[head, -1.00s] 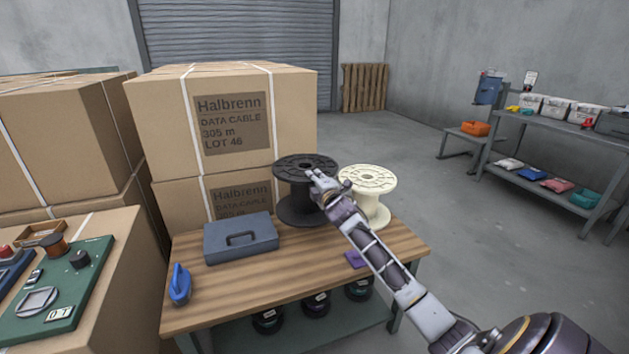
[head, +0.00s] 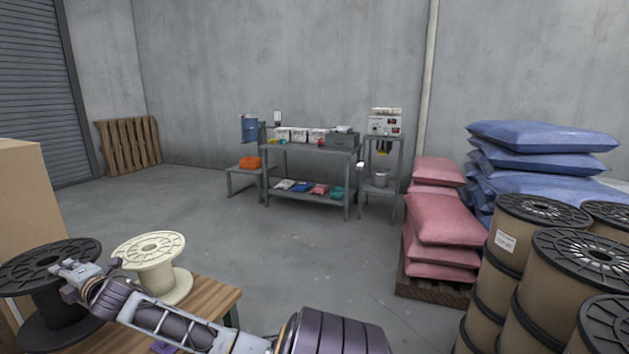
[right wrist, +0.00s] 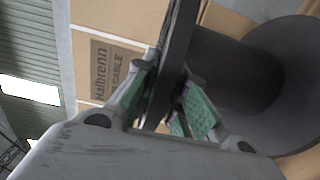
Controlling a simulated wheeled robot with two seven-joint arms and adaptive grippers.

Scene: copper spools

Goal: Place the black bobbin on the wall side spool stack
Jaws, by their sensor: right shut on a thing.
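The black bobbin (head: 30,258) is at the lower left of the head view, beside the cream spool (head: 150,262). My right gripper (head: 68,272) is shut on the rim of its upper flange. In the right wrist view the flange (right wrist: 181,45) of the bobbin runs between the green-padded fingers (right wrist: 168,105), with the dark core and other flange to the right. I cannot tell whether the bobbin touches the table. Several tan spools with black flanges stand in stacks at the right, one of them a labelled stack at the back (head: 520,240). My left gripper is not in view.
The wooden table (head: 212,300) is at the lower left, with a cardboard box (head: 25,190) behind the bobbin. Pink sacks (head: 440,225) and blue sacks (head: 540,135) stand behind the spool stacks. Open grey floor (head: 330,255) lies between table and sacks.

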